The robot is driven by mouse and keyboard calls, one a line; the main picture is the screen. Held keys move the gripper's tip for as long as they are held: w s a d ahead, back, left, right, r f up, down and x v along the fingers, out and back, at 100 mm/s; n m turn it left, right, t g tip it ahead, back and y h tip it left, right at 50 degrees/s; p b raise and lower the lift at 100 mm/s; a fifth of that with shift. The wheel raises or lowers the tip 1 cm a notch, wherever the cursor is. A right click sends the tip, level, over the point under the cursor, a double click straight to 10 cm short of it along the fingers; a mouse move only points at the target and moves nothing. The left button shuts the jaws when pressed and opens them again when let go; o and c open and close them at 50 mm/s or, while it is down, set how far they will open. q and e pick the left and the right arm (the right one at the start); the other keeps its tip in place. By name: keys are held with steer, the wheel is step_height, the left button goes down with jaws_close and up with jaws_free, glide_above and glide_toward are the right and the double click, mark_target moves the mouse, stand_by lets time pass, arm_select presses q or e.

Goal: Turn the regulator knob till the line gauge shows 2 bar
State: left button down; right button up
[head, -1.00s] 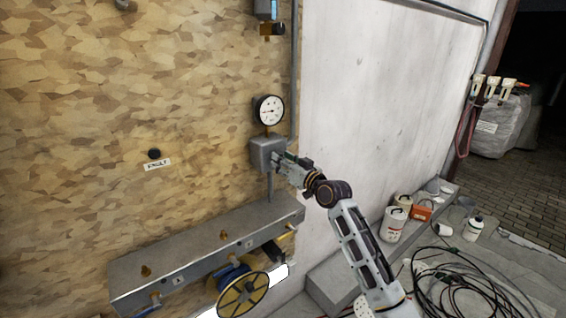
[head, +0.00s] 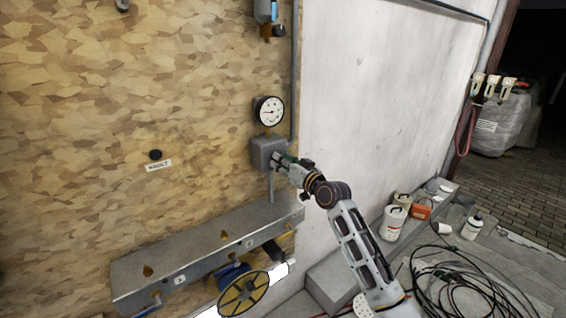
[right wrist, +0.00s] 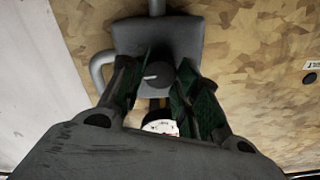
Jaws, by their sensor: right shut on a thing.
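The round white line gauge (head: 269,111) sits on the wall above the grey regulator box (head: 264,153). Its needle points roughly left; its numbers are too small to read. In the right wrist view the gauge (right wrist: 162,127) shows upside down and partly hidden by my gripper. The dark regulator knob (right wrist: 157,74) stands out from the box, between my fingertips. My right gripper (head: 279,160) is at the front of the box, shut on the knob. In the head view the fingers hide the knob. My left gripper is not in view.
A grey metal ledge (head: 205,247) with valves and a yellow handwheel (head: 243,294) runs below the regulator. A vertical pipe (head: 294,70) passes right of the gauge.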

steer(key=o, duration=1)
steer(key=shift+v, duration=6)
